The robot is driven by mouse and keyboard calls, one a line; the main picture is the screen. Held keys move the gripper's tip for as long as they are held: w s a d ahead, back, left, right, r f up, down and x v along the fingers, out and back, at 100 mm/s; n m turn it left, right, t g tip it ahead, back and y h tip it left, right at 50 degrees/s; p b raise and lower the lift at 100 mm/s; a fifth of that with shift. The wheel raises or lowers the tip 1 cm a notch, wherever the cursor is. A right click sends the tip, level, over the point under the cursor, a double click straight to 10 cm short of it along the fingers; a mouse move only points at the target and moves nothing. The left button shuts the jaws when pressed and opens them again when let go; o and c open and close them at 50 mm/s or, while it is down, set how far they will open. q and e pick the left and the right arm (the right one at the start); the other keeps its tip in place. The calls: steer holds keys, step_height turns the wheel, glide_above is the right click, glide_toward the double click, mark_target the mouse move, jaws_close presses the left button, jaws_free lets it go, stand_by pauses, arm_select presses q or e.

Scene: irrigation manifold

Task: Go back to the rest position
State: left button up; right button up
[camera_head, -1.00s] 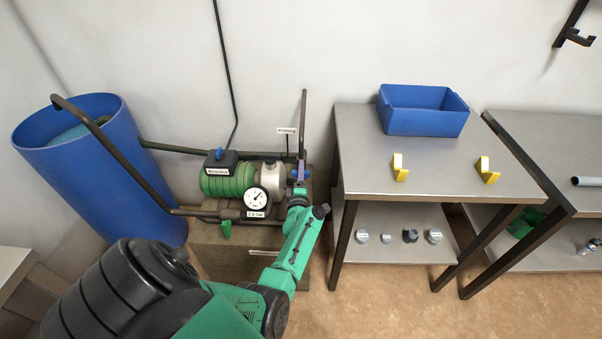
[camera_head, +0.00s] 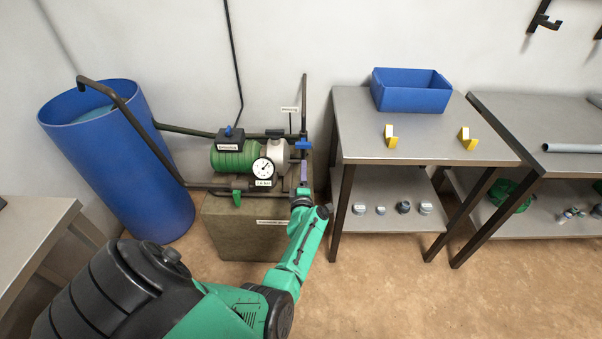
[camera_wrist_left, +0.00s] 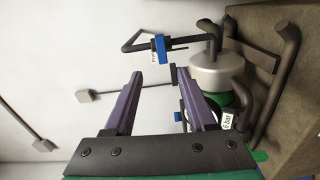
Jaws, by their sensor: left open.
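My left gripper (camera_head: 303,178) is at the end of my green arm, in front of the pump's outlet pipe in the head view. In the left wrist view its two purple fingers (camera_wrist_left: 160,82) are spread apart with nothing between them. A blue valve handle (camera_head: 303,144) sits on the pipe just above the gripper in the head view. It also shows beyond the fingertips in the left wrist view (camera_wrist_left: 161,48), apart from them. The green pump (camera_head: 232,160) and a round dial gauge (camera_head: 263,168) are left of the gripper. My right gripper is not in view.
The pump stands on a block (camera_head: 240,238) beside a blue tank (camera_head: 120,165). A table (camera_head: 360,120) at right bears a blue bin (camera_head: 412,98) and two yellow brackets (camera_head: 390,137). Another bench (camera_head: 35,225) is at left. Floor (camera_head: 380,290) in front is clear.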

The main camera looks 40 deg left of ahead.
arm_select(q)
steer(key=s+d+f+m+g+h, duration=0.2)
steer(key=s+d+f+m+h, duration=0.15)
steer(key=s+f+m, duration=0.4)
steer(key=s+d+f+m+g+h+p, duration=0.1)
steer(key=s+d+f+m+h, duration=0.3)
steer(key=f, duration=0.6)
steer(key=s+d+f+m+g+h, duration=0.2)
steer(key=s+d+f+m+h, duration=0.1)
steer(key=s+d+f+m, duration=0.4)
steer(key=s+f+m+g, duration=0.2)
steer(key=s+f, duration=0.1)
steer(key=s, duration=0.6)
steer(key=s+f+m+g, duration=0.3)
steer(key=s+f, duration=0.1)
steer(key=s, duration=0.5)
steer(key=s+f+m+g, duration=0.3)
steer(key=s, duration=0.6)
steer(key=shift+s+a+f+p, duration=0.3)
steer(key=shift+a+f+p, duration=0.05)
steer(key=shift+a, duration=0.05)
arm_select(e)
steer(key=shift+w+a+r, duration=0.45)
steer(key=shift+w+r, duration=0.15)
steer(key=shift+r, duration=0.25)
